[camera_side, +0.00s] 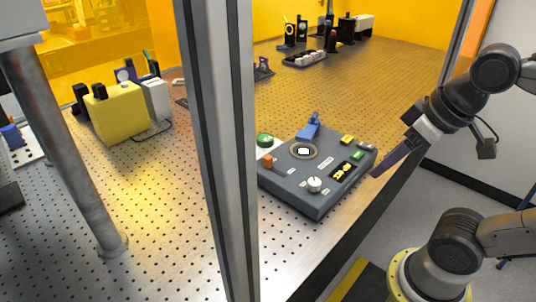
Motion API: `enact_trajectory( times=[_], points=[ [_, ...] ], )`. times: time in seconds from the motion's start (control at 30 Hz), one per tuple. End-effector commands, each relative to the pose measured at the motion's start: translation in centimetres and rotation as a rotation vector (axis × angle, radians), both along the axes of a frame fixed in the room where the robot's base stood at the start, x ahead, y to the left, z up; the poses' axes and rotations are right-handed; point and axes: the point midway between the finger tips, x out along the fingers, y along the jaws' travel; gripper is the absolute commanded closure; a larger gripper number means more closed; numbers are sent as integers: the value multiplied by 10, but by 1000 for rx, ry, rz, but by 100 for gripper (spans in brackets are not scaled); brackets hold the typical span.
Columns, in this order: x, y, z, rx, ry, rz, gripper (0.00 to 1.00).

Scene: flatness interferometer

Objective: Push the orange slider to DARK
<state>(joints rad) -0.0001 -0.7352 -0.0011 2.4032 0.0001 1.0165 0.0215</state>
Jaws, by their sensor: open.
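The orange slider (267,160) is a small knob on the left part of the grey control box (310,202), partly near the upright post. Labels by the slider are too small to read. My gripper (376,174) is at the right corner of the box, its dark fingers slanting down to the left. It is open and apart from the slider, with most of the box's top between them. The gap between its fingers is hard to see from this side.
A blue clamp-like part (309,127), a green button (264,140), a white knob (314,185) and a lit display (343,171) are on the box. A metal post (222,150) crosses the view left of the box. A yellow block (118,112) stands farther left on the perforated table.

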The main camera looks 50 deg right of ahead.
Motion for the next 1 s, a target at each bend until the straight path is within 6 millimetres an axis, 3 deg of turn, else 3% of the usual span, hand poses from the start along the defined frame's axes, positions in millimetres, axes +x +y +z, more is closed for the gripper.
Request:
enact_trajectory(
  times=[0.2, 0.33, 0.47, 0.63, 0.8, 1.0],
  points=[
    [48, 3, 62, 11, 88, -10, 45],
    [89, 7, 87, 14, 162, -13, 45],
    [135, 12, 100, 13, 235, -10, 45],
    [195, 21, 95, 9, 326, -2, 45],
    [242, 31, 72, 2, 393, 11, 45],
    [260, 36, 42, -4, 453, 19, 45]
  ],
)
